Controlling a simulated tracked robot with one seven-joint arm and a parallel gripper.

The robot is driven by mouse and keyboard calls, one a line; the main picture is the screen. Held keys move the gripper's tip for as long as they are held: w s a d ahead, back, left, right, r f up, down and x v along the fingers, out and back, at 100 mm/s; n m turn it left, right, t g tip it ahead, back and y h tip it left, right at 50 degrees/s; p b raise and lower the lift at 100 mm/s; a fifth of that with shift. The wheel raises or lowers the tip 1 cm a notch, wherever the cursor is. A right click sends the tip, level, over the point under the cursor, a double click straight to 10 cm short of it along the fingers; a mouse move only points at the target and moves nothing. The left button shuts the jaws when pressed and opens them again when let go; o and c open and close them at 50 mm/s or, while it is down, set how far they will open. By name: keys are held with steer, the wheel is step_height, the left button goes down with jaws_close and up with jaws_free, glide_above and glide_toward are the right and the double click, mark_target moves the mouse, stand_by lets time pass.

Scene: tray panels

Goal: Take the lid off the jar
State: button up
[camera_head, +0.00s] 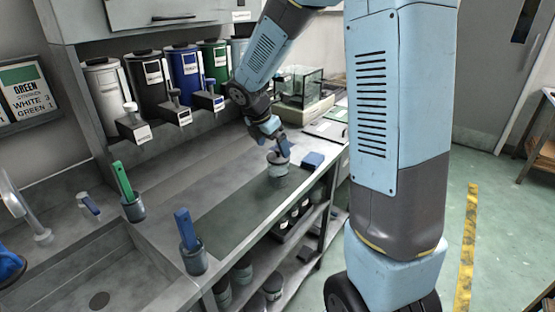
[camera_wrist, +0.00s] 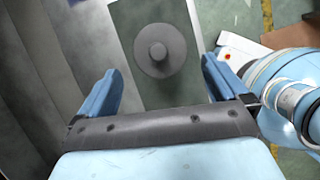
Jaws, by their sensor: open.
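The jar (camera_head: 278,172) stands upright on the counter in the head view, grey with a pale band. Its round grey lid (camera_wrist: 146,62) with a raised central knob (camera_wrist: 158,51) shows from above in the wrist view; the lid sits on the jar. My gripper (camera_head: 278,143) is just above the jar in the head view. In the wrist view my gripper (camera_wrist: 162,84) has its two blue fingers wide apart, with nothing between them; the lid lies beyond the fingertips, roughly centred between them. The jar's body is hidden beneath the lid in the wrist view.
A blue block (camera_head: 313,160) lies right of the jar. Cups with a blue handle (camera_head: 193,256) and a green handle (camera_head: 133,207) stand at the counter's near end by the sink (camera_head: 95,290). Several canisters (camera_head: 184,72) line the back shelf. The counter left of the jar is clear.

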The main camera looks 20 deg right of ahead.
mark_target(276, 152)
steer(key=shift+x, duration=2.4)
steer(key=shift+d, duration=0.15)
steer(key=c, duration=1)
